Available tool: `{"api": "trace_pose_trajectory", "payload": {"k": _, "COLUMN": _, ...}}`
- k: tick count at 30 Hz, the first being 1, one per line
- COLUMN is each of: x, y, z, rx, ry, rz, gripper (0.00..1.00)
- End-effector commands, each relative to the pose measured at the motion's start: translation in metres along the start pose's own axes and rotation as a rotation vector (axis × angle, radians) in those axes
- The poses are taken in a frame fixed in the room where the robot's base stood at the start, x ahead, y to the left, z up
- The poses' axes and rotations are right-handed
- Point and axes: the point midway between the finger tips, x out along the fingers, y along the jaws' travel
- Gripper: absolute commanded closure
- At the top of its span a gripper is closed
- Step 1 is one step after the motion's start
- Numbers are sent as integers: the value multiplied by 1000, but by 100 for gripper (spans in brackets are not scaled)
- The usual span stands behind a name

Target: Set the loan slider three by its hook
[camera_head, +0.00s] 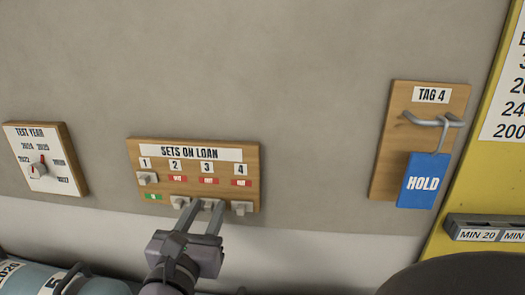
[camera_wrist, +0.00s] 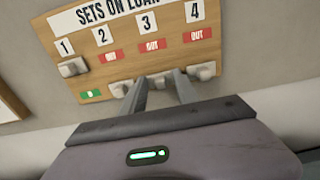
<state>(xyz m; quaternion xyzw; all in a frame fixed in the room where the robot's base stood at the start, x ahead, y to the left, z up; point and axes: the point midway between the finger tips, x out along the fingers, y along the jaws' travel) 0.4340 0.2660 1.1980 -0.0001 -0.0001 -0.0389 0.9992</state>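The wooden SETS ON LOAN board (camera_head: 255,180) is on the wall, with columns numbered 1 to 4. Slider three (camera_head: 207,203) is a small grey knob at the bottom of its column, with a red label (camera_head: 208,181) above it; the wrist view reads OUT (camera_wrist: 152,46). My gripper (camera_head: 207,203) reaches up from below, one fingertip on each side of slider three. Its fingers are apart, and they partly hide the knob. In the wrist view slider three (camera_wrist: 160,82) shows between the fingertips. I cannot tell whether they press on it.
Slider one (camera_head: 147,178) is up, with a green label below. Slider two (camera_head: 180,202) and slider four (camera_head: 241,208) are down, close beside my fingers. A TEST YEAR dial (camera_head: 38,170) is left. A blue HOLD tag (camera_head: 424,180) hangs from a hook (camera_head: 430,121) at right.

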Motion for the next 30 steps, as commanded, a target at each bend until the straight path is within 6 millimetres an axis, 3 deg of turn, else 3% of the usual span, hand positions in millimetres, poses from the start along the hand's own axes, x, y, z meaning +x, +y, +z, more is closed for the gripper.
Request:
{"api": "trace_pose_trajectory", "payload": {"k": 1, "x": 0, "y": 0, "z": 0, "rx": 0, "ry": 0, "rz": 0, "gripper": 66}}
{"api": "trace_pose_trajectory", "payload": {"k": 6, "x": 0, "y": 0, "z": 0, "rx": 0, "ry": 0, "rz": 0, "gripper": 99}}
{"api": "trace_pose_trajectory", "payload": {"k": 30, "x": 0, "y": 0, "z": 0, "rx": 1, "ry": -1, "rz": -1, "gripper": 100}}
